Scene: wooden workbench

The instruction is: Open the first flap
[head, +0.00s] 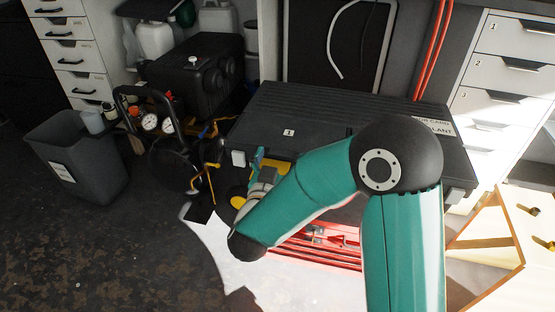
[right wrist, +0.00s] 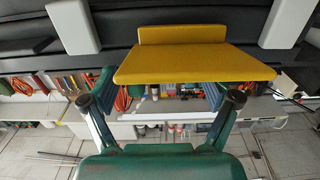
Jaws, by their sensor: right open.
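A large dark flap (head: 330,117) with a small white label "1" lies flat at the centre of the head view. A yellow tab (head: 277,167) sits at its front edge, near the left corner. The yellow tab (right wrist: 195,65) fills the upper middle of the right wrist view, with a raised lip along its far side. My right gripper (head: 257,163) is at the yellow tab in the head view, partly hidden by my arm. In the right wrist view my right gripper (right wrist: 160,92) is open, its fingers apart on either side of the tab; contact cannot be told. My left gripper is not in view.
Red metal parts (head: 318,247) lie below the flap, partly behind my arm. A compressor with gauges (head: 150,123) and a grey bin (head: 78,155) stand at left. White drawers (head: 510,65) are at right, above a wooden frame (head: 500,245). Dark floor is open at lower left.

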